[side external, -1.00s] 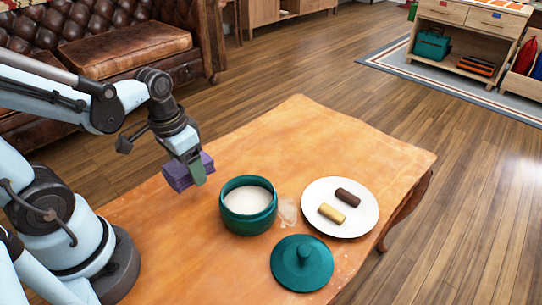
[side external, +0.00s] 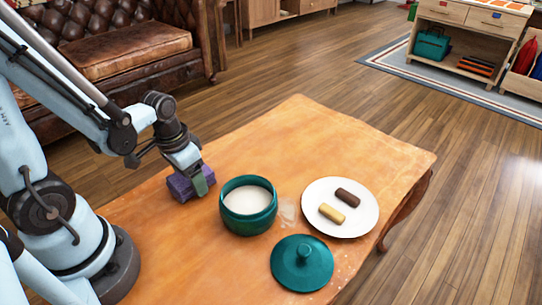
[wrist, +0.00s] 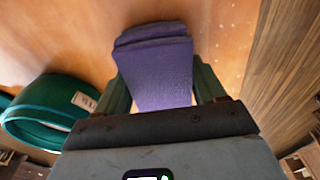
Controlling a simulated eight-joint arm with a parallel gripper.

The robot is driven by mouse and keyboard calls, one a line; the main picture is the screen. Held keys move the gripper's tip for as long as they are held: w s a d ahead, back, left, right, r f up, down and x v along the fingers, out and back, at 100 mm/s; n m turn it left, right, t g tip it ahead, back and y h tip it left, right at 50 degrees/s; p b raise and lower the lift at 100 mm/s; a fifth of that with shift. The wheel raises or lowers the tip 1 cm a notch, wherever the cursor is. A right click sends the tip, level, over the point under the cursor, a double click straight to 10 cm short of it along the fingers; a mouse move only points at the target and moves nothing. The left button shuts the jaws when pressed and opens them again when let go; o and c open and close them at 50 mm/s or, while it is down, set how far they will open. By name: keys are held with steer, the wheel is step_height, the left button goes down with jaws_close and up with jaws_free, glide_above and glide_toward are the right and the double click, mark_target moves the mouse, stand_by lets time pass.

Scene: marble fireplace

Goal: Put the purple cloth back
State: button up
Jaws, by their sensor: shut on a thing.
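The purple cloth (side external: 184,185) is a folded block at the left part of the wooden table, left of the teal pot. My gripper (side external: 201,183) is shut on it, with a green finger showing on its near side. In the wrist view the purple cloth (wrist: 157,72) sits between the two green fingers of my gripper (wrist: 162,92). The cloth is at or just above the tabletop; I cannot tell whether it touches.
The open teal pot (side external: 248,222) with white contents stands right of the cloth. Its teal lid (side external: 302,277) lies in front. A white plate (side external: 362,219) holds a brown and a yellow roll. A pale smear (side external: 288,212) lies between pot and plate. The table's (side external: 310,135) far part is clear.

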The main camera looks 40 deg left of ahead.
steer(key=shift+f, duration=0.1)
steer(key=o, duration=1)
steer(key=shift+s+r, duration=0.65)
steer(key=shift+r, duration=5.35)
steer(key=w+d+r+t, duration=0.1)
steer(key=w+d+t, duration=0.4)
steer(key=shift+w+r+t, duration=0.2)
steer(key=shift+r+t, duration=0.1)
steer(key=shift+t, duration=0.1)
